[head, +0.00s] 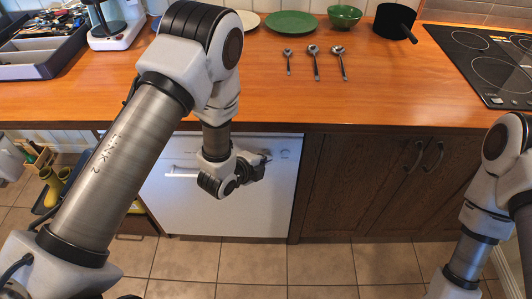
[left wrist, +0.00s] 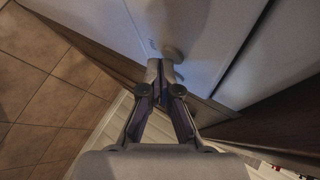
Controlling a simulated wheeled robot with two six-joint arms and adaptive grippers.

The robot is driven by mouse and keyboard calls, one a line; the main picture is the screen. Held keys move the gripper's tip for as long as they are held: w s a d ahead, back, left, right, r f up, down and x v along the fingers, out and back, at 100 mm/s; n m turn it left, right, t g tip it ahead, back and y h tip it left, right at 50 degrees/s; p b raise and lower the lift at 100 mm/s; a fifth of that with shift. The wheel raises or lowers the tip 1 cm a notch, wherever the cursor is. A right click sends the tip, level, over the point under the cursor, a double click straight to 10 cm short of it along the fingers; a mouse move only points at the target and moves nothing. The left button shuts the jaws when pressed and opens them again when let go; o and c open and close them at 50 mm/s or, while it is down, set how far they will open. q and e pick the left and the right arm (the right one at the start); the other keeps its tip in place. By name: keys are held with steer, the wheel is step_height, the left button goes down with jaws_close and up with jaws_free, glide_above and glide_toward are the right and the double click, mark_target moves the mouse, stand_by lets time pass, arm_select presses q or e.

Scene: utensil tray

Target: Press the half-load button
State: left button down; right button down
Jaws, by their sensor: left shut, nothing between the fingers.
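The white dishwasher (head: 235,212) stands under the counter, its handle on the left of the front. Small controls (head: 286,153) show at the upper right of its front; their labels are too small to read, so I cannot tell which is the half-load button. My left gripper (head: 262,160) is at the upper part of the dishwasher front, left of these controls. In the left wrist view its fingertips (left wrist: 160,68) are shut and empty, close to a pale round knob (left wrist: 172,52) on the white panel. I cannot tell whether they touch. My right gripper is out of view.
The wooden counter (head: 280,95) above holds spoons (head: 315,62), a green plate (head: 291,23), a green bowl (head: 344,15) and a black pot (head: 394,21). Dark cabinet doors (head: 360,185) are right of the dishwasher. The tiled floor (head: 260,265) in front is clear.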

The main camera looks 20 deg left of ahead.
arm_select(q)
steer(key=shift+s+d, duration=0.1)
steer(key=shift+s, duration=0.35)
steer(key=s+d, duration=0.1)
steer(key=s, duration=0.4)
steer(key=shift+s+d, duration=0.35)
steer(key=shift+s, duration=0.05)
